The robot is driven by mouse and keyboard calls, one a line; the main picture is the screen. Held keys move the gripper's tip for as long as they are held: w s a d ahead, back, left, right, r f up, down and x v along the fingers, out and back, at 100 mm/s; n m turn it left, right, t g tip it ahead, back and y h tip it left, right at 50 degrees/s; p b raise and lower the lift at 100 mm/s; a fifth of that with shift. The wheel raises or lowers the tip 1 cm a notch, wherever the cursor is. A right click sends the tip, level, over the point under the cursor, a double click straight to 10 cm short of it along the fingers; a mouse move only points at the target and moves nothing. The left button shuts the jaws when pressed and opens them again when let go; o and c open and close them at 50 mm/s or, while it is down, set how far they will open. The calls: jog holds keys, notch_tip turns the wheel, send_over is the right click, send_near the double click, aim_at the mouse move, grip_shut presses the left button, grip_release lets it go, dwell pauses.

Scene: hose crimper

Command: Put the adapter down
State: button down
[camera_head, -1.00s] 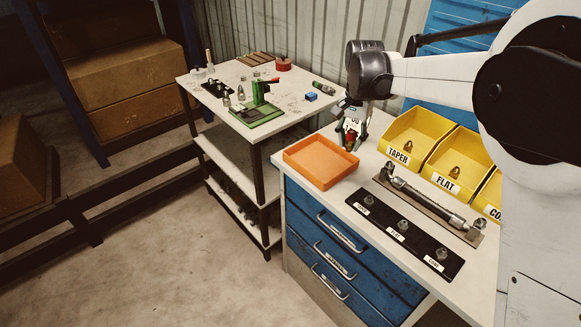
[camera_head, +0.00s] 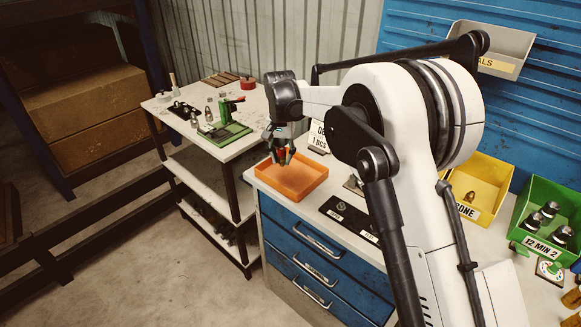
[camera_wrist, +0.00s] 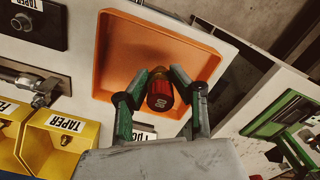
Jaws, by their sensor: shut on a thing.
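The adapter (camera_wrist: 160,92) is a small piece with a red body, a dark end face with markings and a brassy part behind it. In the wrist view it sits between the two green-tipped fingers of my gripper (camera_wrist: 158,100), which is shut on it. In the head view my gripper (camera_head: 282,154) is over the back left part of the orange tray (camera_head: 291,190). The tray also shows in the wrist view (camera_wrist: 105,50), empty where I can see it. I cannot tell how high the adapter is above the tray floor.
A black labelled board (camera_head: 345,213) lies right of the tray. Yellow bins, one marked TAPER (camera_wrist: 60,140), stand beyond. A yellow bin (camera_head: 480,185) and a green bin (camera_head: 545,215) stand at the right. A side table holds a green press (camera_head: 225,130).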

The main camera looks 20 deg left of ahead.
jog(key=w, duration=0.1)
jog(key=w+d+f, duration=0.2)
jog(key=shift+w+f, duration=0.25)
jog(key=shift+w, duration=0.1)
jog(key=shift+f+p, duration=0.5)
jog(key=shift+f, duration=1.5)
jog(key=shift+f, duration=0.2)
jog(key=c, duration=1.5)
grip_release()
jog(key=shift+r, duration=0.1)
notch_tip(320, 180, up, 12)
jog(key=shift+r+b, duration=0.1)
jog(key=shift+b, duration=0.3)
